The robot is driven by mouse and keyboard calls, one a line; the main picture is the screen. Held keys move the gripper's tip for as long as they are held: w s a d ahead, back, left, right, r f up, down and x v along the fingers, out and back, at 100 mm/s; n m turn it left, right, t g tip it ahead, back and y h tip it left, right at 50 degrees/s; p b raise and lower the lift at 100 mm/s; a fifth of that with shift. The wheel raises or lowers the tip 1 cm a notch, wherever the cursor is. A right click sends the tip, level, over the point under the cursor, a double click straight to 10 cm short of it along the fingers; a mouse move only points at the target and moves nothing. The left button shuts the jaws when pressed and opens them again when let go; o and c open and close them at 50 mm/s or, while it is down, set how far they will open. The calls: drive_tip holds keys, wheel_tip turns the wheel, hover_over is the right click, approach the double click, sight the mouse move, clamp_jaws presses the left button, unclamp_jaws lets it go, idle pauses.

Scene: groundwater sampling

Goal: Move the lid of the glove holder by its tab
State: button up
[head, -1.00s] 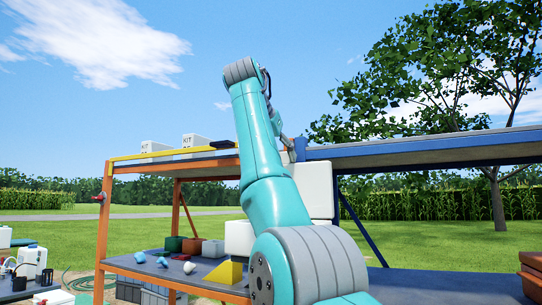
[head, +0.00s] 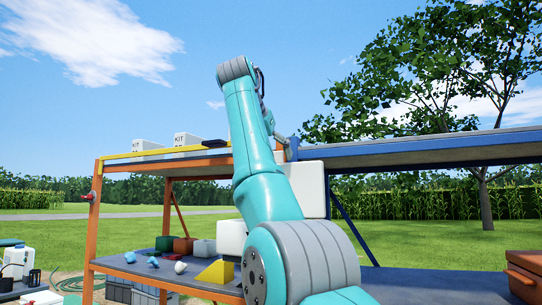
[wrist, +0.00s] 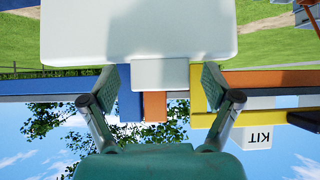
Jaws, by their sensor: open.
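In the wrist view, which is upside down, a large white rounded body (wrist: 140,30) fills the top; I take it for the glove holder or its lid. A small white tab (wrist: 160,74) sticks out from its edge. My gripper (wrist: 161,78) is open, one finger on each side of the tab, with a visible gap on both sides. In the head view a white box (head: 308,188) shows behind my arm, below the shelf level. My gripper is mostly hidden by my arm there, and the tab cannot be made out.
An orange-framed shelf (head: 92,215) stands left, with white kit boxes (head: 186,139) and a black item on top. A yellow wedge (head: 217,272) and small items lie on its lower board. A blue-framed shelf (head: 430,152) spans the right. A brown case (head: 523,270) sits far right.

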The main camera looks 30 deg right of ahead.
drive_tip(key=v, duration=1.2)
idle(0.3)
